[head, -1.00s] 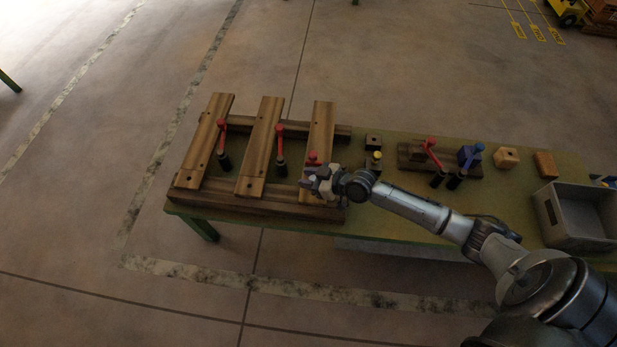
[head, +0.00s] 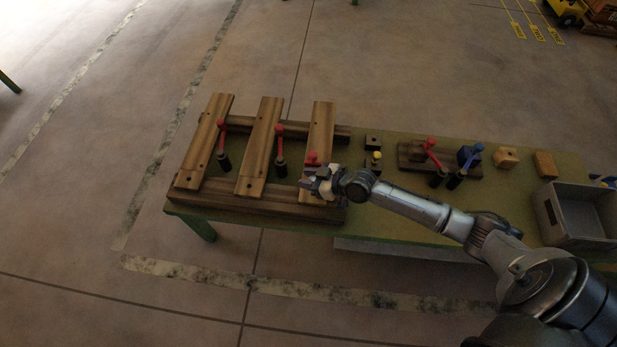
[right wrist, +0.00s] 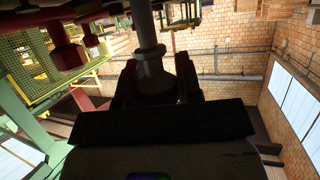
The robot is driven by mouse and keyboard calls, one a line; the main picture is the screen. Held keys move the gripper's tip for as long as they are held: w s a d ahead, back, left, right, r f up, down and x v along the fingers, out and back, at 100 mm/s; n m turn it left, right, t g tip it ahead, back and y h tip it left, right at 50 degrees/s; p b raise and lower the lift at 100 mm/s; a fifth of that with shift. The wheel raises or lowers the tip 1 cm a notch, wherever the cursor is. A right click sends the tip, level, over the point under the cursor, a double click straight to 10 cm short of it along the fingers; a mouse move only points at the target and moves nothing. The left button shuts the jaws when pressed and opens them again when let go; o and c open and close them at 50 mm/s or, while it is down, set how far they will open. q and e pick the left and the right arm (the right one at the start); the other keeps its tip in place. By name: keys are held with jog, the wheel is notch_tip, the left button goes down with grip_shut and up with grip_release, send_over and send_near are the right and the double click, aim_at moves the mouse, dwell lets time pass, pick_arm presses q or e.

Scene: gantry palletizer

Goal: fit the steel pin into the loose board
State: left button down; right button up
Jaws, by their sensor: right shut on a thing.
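Three brown boards lie across the wooden rails (head: 262,207) on the green table. The right board (head: 320,125) has its near end under my right gripper. The middle board (head: 260,145) and left board (head: 205,140) show small dark holes. My right gripper (head: 312,182) is at the near end of the right board. In the right wrist view, its dark fingers (right wrist: 155,85) are shut on the steel pin (right wrist: 146,30), a grey shaft with a wider collar. In the head view the gripper hides the pin, so I cannot tell whether it is in a hole. My left gripper is out of view.
Red-handled clamps (head: 280,132) stand beside the boards, and a red knob (head: 312,157) is close to my right gripper. To the right are small blocks (head: 507,157), a blue lever (head: 472,155) and a grey bin (head: 548,210).

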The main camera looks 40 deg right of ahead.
dwell(0.4)
jog(key=shift+f+b, duration=0.7)
jog(key=shift+f, duration=0.1)
jog(key=shift+f+b, duration=0.55)
jog(key=shift+f, duration=0.05)
jog(key=o, duration=1)
jog(key=shift+s+d+r+p, duration=0.25)
jog(key=shift+s+r+p, duration=0.05)
jog(key=shift+s+p, duration=0.15)
jog(key=p+v, duration=0.5)
jog(key=v, duration=0.7)
jog(key=shift+s+d, duration=0.2)
jog(key=shift+s, duration=0.15)
